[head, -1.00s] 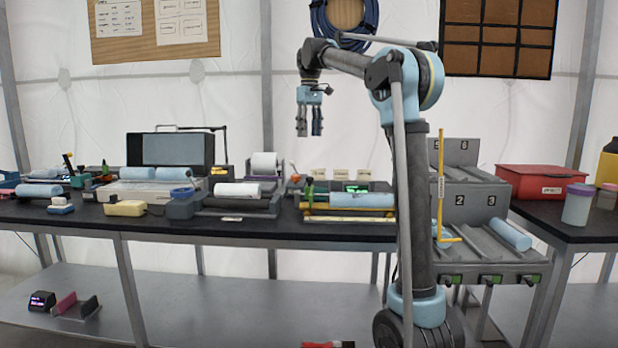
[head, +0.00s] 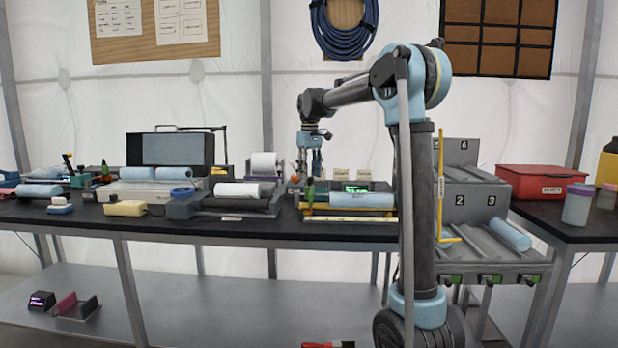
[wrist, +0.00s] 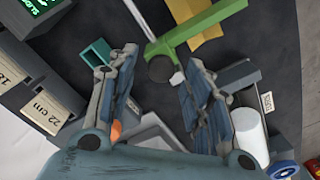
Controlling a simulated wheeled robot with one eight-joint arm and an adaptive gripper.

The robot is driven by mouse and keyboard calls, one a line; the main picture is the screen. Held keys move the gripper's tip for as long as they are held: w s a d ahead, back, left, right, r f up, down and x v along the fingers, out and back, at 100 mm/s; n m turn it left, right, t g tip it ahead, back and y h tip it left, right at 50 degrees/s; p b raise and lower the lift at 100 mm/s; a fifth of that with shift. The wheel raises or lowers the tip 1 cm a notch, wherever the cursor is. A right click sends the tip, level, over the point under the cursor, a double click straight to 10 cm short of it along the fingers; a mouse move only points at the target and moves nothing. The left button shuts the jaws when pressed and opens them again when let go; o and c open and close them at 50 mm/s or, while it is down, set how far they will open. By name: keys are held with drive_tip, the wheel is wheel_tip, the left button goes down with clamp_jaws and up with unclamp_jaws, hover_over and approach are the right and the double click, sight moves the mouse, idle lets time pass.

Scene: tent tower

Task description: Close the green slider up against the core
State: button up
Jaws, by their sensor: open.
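The green slider (head: 310,188) stands at the left end of a yellow fixture (head: 350,218). The light-blue core (head: 362,200) lies along that fixture, right of the slider. My gripper (head: 311,170) is open and points down above the slider's end of the fixture. In the wrist view the green slider (wrist: 200,30) lies beyond the fingertips, with a dark round end nearest them. My open, empty gripper (wrist: 155,65) has its fingers on either side of that end in the picture; I cannot tell whether they touch it. I cannot make out the core there.
A white roll (head: 239,190) lies on a dark stand just left. A box with a green display (head: 357,187) sits behind the core. In the wrist view a teal square tube (wrist: 96,53) and labelled blocks (wrist: 45,110) lie left of the fingers.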

drive_tip(key=shift+f, duration=0.6)
clamp_jaws()
